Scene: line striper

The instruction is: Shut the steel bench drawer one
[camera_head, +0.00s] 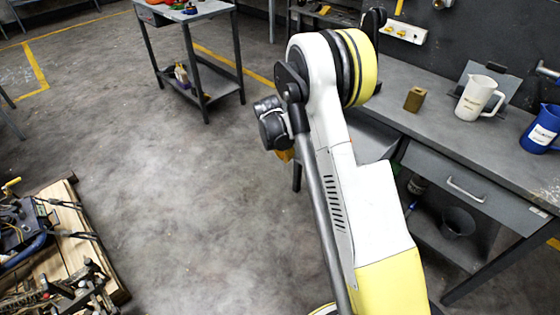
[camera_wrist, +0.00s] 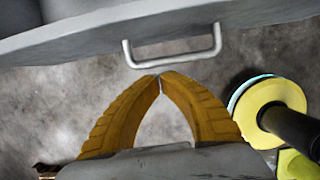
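A grey steel drawer (camera_head: 372,137) sticks out from the bench, partly hidden behind my arm in the head view. In the wrist view its grey front (camera_wrist: 75,37) crosses the top, with a pale bar handle (camera_wrist: 172,61). My gripper (camera_wrist: 160,78) has two yellow fingers whose tips meet, with nothing visible between them. The tips are just below the handle in the picture; whether they touch it I cannot tell. In the head view only a bit of yellow finger (camera_head: 285,155) shows beside my arm.
The bench (camera_head: 450,120) carries a brass-coloured block (camera_head: 415,99), a white jug (camera_head: 476,97) and a blue jug (camera_head: 541,130). A second drawer (camera_head: 480,180) to the right sits flush. A small table (camera_head: 205,10) stands behind; a loaded pallet (camera_head: 75,250) lies left. The floor between is clear.

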